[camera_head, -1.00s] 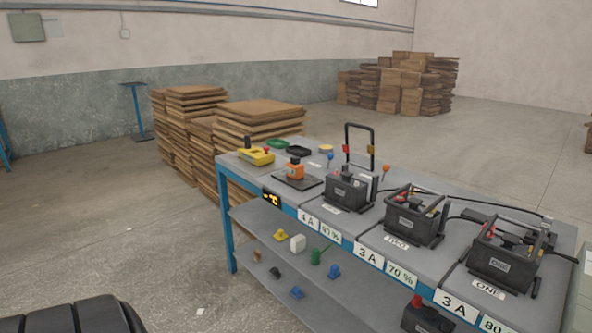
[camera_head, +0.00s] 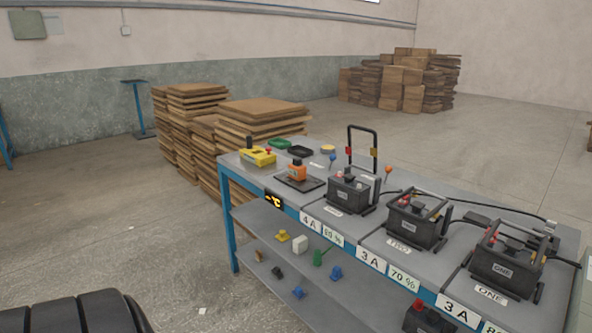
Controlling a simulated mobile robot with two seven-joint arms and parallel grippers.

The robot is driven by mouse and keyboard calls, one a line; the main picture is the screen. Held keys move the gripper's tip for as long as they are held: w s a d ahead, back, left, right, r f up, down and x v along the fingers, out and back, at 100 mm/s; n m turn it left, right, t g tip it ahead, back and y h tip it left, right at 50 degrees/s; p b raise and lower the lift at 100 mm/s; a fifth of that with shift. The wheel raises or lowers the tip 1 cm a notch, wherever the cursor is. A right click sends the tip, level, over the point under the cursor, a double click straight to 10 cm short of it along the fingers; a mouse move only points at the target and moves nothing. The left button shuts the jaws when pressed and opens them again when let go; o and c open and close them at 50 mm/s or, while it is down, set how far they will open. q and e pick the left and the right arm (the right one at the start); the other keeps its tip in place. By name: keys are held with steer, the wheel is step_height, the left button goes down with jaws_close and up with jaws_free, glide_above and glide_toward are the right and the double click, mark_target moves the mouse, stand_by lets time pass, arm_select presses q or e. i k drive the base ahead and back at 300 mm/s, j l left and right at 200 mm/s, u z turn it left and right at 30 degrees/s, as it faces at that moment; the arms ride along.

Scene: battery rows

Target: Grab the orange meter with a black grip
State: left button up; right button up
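The orange meter (camera_head: 297,171) with a small black grip on top stands upright on a dark flat pad (camera_head: 300,184) near the left end of the grey workbench top (camera_head: 350,224). A yellow device (camera_head: 257,157) with a black upright part stands just to its left. Neither of my grippers is in view, and nothing touches the orange meter.
Black batteries (camera_head: 347,194), (camera_head: 416,224) and (camera_head: 505,259) stand in a row along the bench with cables behind. A lower shelf (camera_head: 290,248) holds small coloured parts. Stacked boards (camera_head: 258,118) stand behind the bench's left end.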

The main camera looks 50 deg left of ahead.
mark_target(297, 171)
steer(key=i+j, duration=0.1)
steer(key=j, duration=0.25)
steer(key=i+j, duration=0.1)
steer(key=j, duration=0.25)
steer(key=i+j, duration=0.15)
steer(key=j, duration=0.2)
steer(key=i+j, duration=0.1)
steer(key=j, duration=0.25)
steer(key=i+j+u, duration=0.1)
steer(key=j, duration=0.25)
